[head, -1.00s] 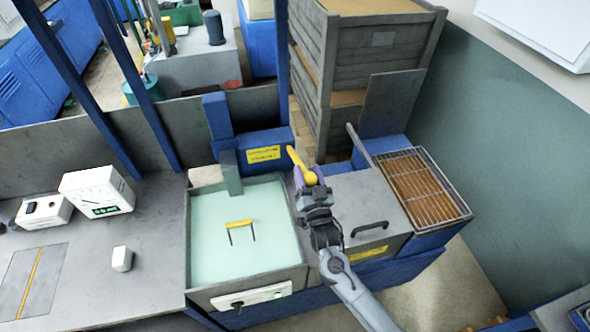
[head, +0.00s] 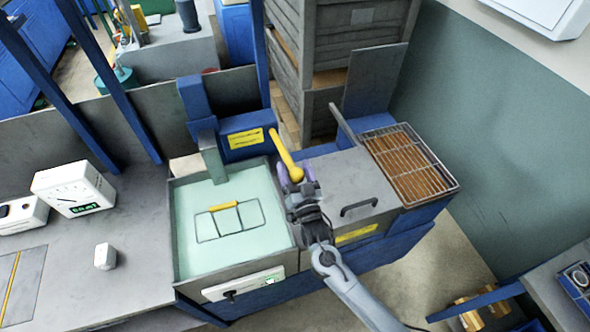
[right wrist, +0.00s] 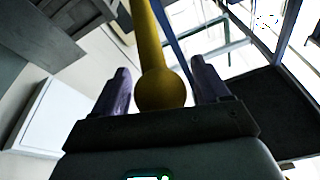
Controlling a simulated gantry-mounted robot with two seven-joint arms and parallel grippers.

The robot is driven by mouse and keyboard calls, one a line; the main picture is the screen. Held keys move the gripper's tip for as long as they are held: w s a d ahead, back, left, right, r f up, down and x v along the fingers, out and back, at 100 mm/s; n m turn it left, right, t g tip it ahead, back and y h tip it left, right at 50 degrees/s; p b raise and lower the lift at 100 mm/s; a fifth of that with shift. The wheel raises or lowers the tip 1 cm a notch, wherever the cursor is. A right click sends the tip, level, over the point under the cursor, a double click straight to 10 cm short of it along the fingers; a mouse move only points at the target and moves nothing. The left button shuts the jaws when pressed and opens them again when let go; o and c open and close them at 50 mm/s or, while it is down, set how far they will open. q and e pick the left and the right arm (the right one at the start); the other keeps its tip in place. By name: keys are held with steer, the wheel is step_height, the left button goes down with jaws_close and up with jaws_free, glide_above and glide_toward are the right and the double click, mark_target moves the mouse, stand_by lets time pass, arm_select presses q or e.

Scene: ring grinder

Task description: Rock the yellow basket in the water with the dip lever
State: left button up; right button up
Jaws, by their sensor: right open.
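The yellow dip lever (head: 285,152) slants up from behind the tank's back right corner and ends in a round knob. My right gripper (head: 298,184) is at the knob. In the right wrist view the knob (right wrist: 160,90) sits between the two fingers of the open gripper (right wrist: 163,84), with gaps visible on both sides. The basket (head: 228,220) is in the pale green water of the tank (head: 190,258). Its yellow handle bar and dark rectangular wire outline show; how deep it hangs I cannot tell. My left gripper is not in view.
A grey cover with a dark handle (head: 360,205) lies right of the tank, then a wire-grilled tray (head: 410,165). A white meter box (head: 73,188) and a small white block (head: 105,256) stand on the left bench. Grey crates (head: 325,60) rise behind.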

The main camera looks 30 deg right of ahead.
steer(key=b+v, duration=0.1)
steer(key=v, duration=0.9)
steer(key=shift+s, duration=0.4)
steer(key=shift+f, duration=0.15)
steer(key=w, duration=0.3)
steer(key=w+d+r+n+g+y+b, duration=0.1)
steer(key=w, duration=0.3)
steer(key=w+r+g+y+b, duration=0.1)
steer(key=w, duration=0.2)
steer(key=shift+w+d+r, duration=0.15)
steer(key=shift+w+d, duration=0.1)
steer(key=shift+d, duration=0.1)
